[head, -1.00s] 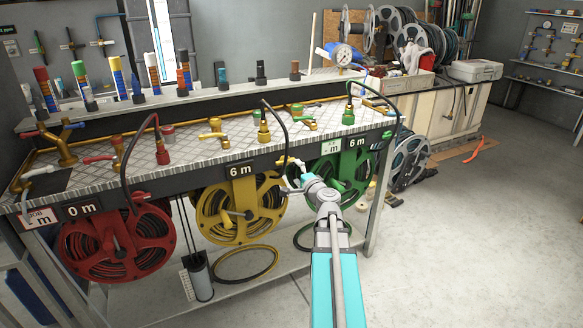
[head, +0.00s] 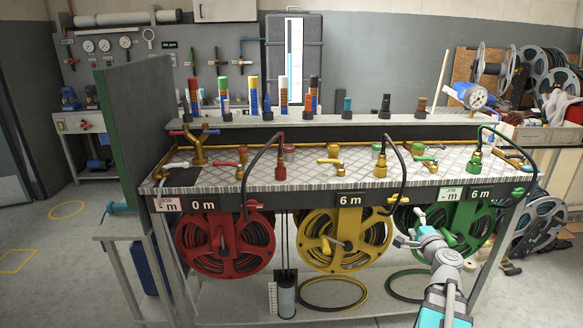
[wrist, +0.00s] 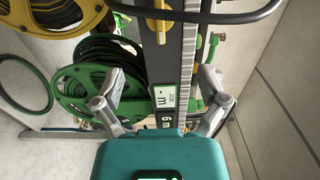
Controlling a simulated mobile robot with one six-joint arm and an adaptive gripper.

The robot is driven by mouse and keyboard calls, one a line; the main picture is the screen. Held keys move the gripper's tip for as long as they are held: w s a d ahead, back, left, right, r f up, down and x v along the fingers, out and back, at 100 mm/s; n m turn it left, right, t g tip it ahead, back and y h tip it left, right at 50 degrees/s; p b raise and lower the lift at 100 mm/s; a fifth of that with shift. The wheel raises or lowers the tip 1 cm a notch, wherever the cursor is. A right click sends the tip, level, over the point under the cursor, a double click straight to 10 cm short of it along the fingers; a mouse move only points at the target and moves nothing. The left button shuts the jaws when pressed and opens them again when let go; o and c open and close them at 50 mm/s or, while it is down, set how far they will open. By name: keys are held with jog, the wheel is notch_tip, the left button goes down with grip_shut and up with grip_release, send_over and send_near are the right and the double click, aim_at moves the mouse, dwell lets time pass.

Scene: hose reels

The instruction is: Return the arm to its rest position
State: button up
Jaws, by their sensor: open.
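My gripper (head: 412,229) is open and empty in front of the bench, by the left side of the green hose reel (head: 462,222). In the wrist view my gripper's two fingers (wrist: 161,92) are spread apart, with the green reel (wrist: 78,92) behind the left one. A white job card (wrist: 164,97) and a black 6 m label (wrist: 165,122) show between the fingers. My arm reaches up from the lower right of the head view. The frames do not show whether the fingers touch anything.
The yellow reel (head: 345,240), marked 6 m, and the red reel (head: 225,243), marked 0 m, hang under the bench (head: 320,170). Black hoses loop over its front edge. A green hose ring (head: 405,286) lies on the lower shelf. Open floor (head: 75,260) is at left.

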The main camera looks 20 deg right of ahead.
jog(key=w+a+f+n+g+y, duration=0.2)
jog(key=a+f+n+y, duration=0.15)
jog(key=a, duration=0.45)
jog(key=w+a+f+n+g+y, duration=0.2)
jog(key=a+n, duration=0.2)
jog(key=a, duration=0.4)
jog(key=w+a+f+n+g+y, duration=0.2)
jog(key=a+f+n+y, duration=0.15)
jog(key=a, duration=0.45)
jog(key=s+a+f+n+g+h, duration=0.3)
jog(key=s+a+f+n+g, duration=0.25)
jog(key=a, duration=0.35)
jog(key=s+a+f+n+g+h, duration=0.2)
jog(key=s+a+f+n+g, duration=0.2)
jog(key=s+a+g, duration=0.3)
notch_tip(320, 180, up, 26)
jog(key=w+a+p, duration=0.1)
jog(key=p, duration=2.5)
jog(key=shift+w+a+t, duration=0.15)
jog(key=shift+t, duration=0.3)
